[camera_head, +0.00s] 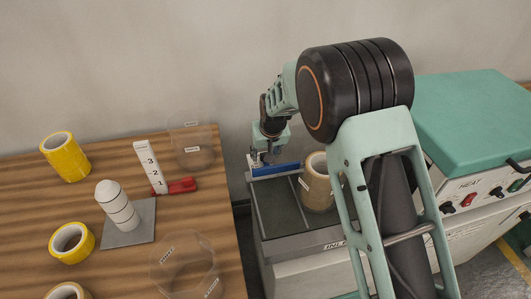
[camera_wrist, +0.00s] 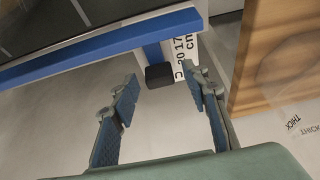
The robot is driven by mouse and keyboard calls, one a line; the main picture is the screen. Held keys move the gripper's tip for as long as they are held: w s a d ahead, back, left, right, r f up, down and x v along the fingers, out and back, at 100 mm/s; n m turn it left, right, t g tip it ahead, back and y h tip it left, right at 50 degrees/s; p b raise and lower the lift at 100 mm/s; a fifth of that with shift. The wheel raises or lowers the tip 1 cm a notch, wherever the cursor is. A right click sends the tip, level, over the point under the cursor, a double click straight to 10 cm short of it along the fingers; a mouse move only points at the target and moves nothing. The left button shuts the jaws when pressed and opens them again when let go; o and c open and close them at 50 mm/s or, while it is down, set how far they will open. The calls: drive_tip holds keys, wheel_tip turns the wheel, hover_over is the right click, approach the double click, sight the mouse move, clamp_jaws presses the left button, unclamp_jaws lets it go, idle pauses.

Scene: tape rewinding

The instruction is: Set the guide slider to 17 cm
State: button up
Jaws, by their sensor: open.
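The guide slider is a blue bar (camera_head: 275,171) at the back of the inlet tray. In the wrist view the blue bar (camera_wrist: 90,45) runs across the top, with a short blue arm ending in a dark knob (camera_wrist: 160,76). A white scale (camera_wrist: 185,50) beside it shows "20", "17" and "cm", partly hidden. I cannot read the setting. My gripper (camera_head: 268,158) is over the slider in the head view. In the wrist view my gripper (camera_wrist: 165,84) is open, its fingers on either side of the knob in the picture; no contact is clear.
A tan roll (camera_head: 317,184) stands on the inlet tray (camera_head: 272,208), close to my arm. The green-lidded machine (camera_head: 475,115) is at right. The wooden table (camera_head: 110,265) at left holds yellow rolls (camera_head: 65,157), clear bins (camera_head: 190,150) and a marked post (camera_head: 117,205).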

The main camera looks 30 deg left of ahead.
clamp_jaws()
idle(0.4)
drive_tip(key=shift+s+d+f+b, duration=0.1)
drive_tip(key=shift+s+d+b, duration=0.2)
drive_tip(key=shift+s+d, duration=0.55)
drive_tip(key=shift+s, duration=0.15)
unclamp_jaws()
